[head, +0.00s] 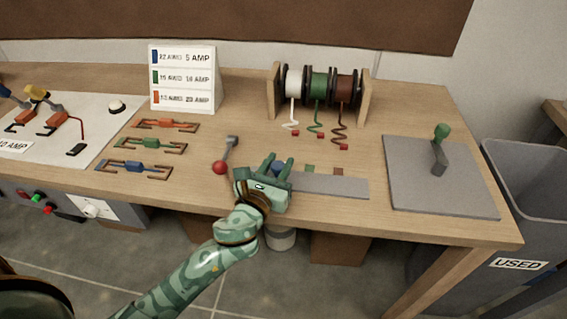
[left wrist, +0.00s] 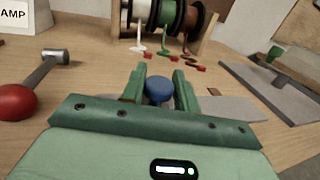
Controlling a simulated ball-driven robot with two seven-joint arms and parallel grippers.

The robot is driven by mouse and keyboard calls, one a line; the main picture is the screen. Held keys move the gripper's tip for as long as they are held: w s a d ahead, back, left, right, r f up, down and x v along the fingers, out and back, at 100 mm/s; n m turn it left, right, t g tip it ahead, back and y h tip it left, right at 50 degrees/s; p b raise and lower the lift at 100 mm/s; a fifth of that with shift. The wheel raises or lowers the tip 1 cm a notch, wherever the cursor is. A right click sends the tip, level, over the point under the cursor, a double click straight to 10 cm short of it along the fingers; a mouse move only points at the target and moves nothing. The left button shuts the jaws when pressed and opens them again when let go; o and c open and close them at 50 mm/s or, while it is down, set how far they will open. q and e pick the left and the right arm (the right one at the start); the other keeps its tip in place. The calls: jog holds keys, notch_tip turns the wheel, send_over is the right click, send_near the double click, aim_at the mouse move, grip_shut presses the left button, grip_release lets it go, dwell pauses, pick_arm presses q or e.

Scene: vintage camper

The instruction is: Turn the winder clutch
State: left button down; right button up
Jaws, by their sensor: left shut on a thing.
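My left gripper (head: 276,166) is over the front part of the bench, at the left end of a flat grey strip (head: 325,185). Its two fingers stand on either side of a round blue knob (left wrist: 158,90) and are shut on it. The knob's lower part is hidden. I cannot tell from a label which part is the winder clutch. A lever with a red ball (head: 220,168) lies just left of the gripper; it also shows in the left wrist view (left wrist: 17,102). My right gripper is not in view.
A spool rack (head: 363,98) with white, green and brown wire stands behind. A grey plate (head: 440,190) with a green-knobbed lever (head: 441,133) is at right. Orange (head: 167,124), green (head: 150,145) and blue (head: 135,166) pieces lie at left. A grey bin (head: 530,165) stands beside the bench.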

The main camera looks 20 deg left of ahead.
pick_arm(q)
jog(key=c, duration=1.3)
grip_release()
jog(key=shift+a, duration=0.2)
jog(key=shift+o, duration=1.1)
jog(key=shift+s+a, duration=0.1)
jog(key=shift+a, duration=0.05)
jog(key=shift+s, duration=0.25)
jog(key=s+d+b, duration=0.1)
jog(key=s, duration=1.4)
jog(key=shift+s, duration=0.35)
